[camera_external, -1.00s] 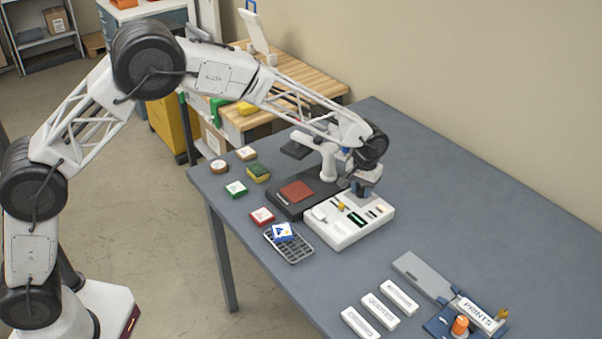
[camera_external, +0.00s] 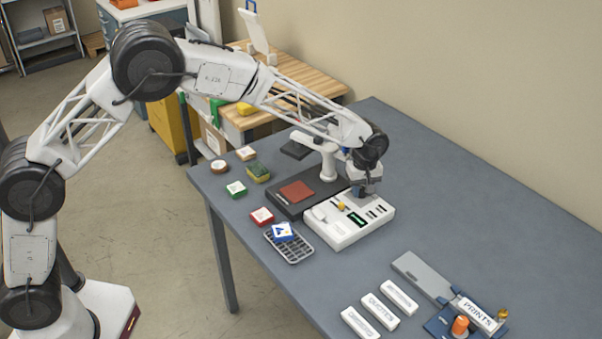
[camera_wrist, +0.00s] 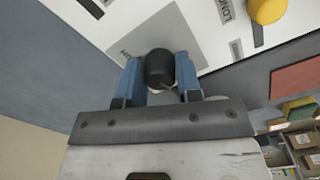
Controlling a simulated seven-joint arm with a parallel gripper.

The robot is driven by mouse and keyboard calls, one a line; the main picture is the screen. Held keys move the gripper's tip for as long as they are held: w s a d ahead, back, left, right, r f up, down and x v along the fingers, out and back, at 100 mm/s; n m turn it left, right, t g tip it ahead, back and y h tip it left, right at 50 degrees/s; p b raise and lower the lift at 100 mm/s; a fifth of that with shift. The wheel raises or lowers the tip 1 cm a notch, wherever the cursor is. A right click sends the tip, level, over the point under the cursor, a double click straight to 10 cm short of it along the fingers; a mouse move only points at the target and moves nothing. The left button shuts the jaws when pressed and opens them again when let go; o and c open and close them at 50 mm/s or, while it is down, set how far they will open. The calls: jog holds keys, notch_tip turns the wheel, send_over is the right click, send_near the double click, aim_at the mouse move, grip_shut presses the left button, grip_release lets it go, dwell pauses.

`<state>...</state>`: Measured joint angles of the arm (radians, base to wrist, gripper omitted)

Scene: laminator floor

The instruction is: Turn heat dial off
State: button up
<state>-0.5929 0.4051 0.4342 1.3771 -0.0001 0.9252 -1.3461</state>
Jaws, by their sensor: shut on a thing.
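The heat dial (camera_wrist: 160,68) is a dark round knob on the white control panel (camera_wrist: 205,22), and in the wrist view it sits between my two blue fingers. My gripper (camera_wrist: 160,78) is shut on the dial, with one finger on each side of it. In the external view my gripper (camera_external: 363,190) is at the back corner of the white control box (camera_external: 340,237) and hides the dial there. The dial's pointer or setting cannot be read. Printed lettering beside the dial is partly covered.
A yellow knob (camera_wrist: 266,10) is on the same panel. Beside the box is a dark press base with a reddish pad (camera_external: 297,191). A grey tray (camera_external: 293,247) with small boxes lies in front. White labelled blocks (camera_external: 380,311) lie nearer.

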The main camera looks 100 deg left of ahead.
aim_at(362, 188)
dwell(0.3)
jog(key=o, duration=0.9)
jog(key=shift+o, duration=0.2)
jog(key=shift+r, duration=0.1)
jog(key=shift+r, duration=3.85)
jog(key=shift+d, duration=0.1)
